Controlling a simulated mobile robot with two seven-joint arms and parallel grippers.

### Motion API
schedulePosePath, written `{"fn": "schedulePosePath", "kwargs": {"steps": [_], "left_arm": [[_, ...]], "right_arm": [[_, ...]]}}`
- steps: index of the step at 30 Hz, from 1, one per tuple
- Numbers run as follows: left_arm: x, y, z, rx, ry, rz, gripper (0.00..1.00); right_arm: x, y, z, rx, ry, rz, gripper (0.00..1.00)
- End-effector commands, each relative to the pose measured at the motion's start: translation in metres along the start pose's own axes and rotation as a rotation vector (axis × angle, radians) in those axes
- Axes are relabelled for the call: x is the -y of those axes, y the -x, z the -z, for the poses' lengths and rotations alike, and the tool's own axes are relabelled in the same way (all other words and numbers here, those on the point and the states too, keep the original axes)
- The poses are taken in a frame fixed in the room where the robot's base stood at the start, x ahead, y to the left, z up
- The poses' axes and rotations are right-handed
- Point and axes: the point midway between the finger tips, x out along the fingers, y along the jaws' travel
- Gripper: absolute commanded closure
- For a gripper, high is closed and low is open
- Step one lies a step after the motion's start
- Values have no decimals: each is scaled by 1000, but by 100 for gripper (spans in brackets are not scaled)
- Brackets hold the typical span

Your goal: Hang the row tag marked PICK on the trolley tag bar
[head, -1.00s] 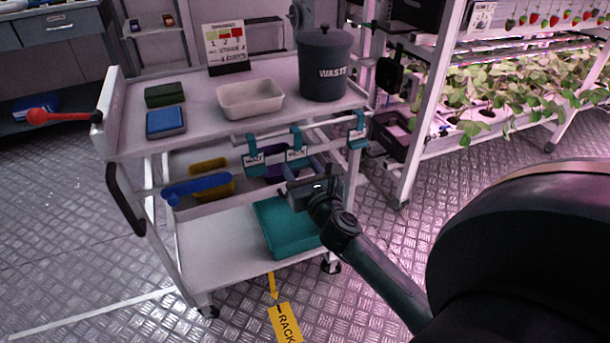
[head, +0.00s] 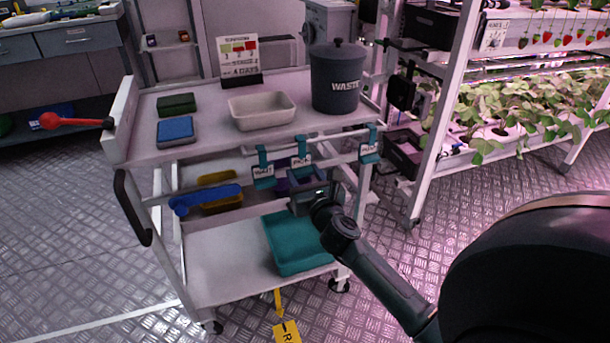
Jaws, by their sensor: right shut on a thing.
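The trolley tag bar (head: 333,148) runs along the near side of the trolley, below its top. Teal tags show along it: a left tag (head: 263,170), a middle tag (head: 300,152) and a right tag (head: 369,146). Their lettering is too small to read surely; the middle one may read PICK. My right gripper (head: 304,181) is just below the middle tag and seems shut on its lower part. The fingertips are hard to make out. The middle tag's hook is at the bar; I cannot tell whether it rests on it. My left gripper is out of view.
The trolley top (head: 210,130) holds a grey WASTE bin (head: 336,85), a white tray (head: 262,110), blue and green blocks and a sign. A teal bin (head: 290,252) stands on the lower shelf. A plant rack (head: 450,110) stands to the right. Floor is clear at left.

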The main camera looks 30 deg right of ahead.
Motion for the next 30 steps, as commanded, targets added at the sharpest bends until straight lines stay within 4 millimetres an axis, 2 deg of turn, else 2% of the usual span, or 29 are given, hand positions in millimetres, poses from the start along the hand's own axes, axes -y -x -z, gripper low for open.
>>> {"fn": "schedulePosePath", "kwargs": {"steps": [4,5,14,23,26,30], "left_arm": [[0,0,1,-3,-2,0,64],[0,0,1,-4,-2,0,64],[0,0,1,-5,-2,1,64],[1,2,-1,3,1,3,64],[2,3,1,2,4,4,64],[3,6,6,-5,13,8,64]], "right_arm": [[0,0,0,0,0,0,73],[0,0,0,0,0,0,52],[0,0,0,0,0,0,28],[0,4,0,-1,0,0,28],[0,14,0,-3,-1,-1,28],[0,42,0,-4,-3,-1,28]]}}
